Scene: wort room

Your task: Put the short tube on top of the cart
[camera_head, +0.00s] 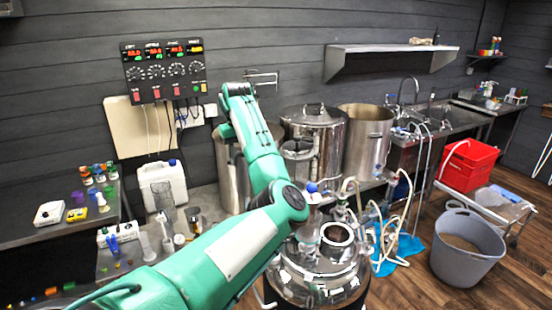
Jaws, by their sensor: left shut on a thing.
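My left arm comes in from the lower left, bends at an elbow in mid-picture and reaches up toward the back wall. My left gripper (240,90) is at its far end, small and mostly hidden by the green forearm. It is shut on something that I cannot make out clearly. A thin grey bent piece shows beside it, and I cannot tell whether this is the short tube. The cart (472,200) is low, at the right, well apart from the gripper. A red crate (470,166) and a pale flat item rest on it. My right gripper is out of view.
Steel pots (313,140) stand behind my forearm. A shiny vessel (318,275) with pale hoses stands in front. A grey bucket (468,255) stands on the floor before the cart. A control panel (163,70) and a steel shelf (390,50) are on the wall.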

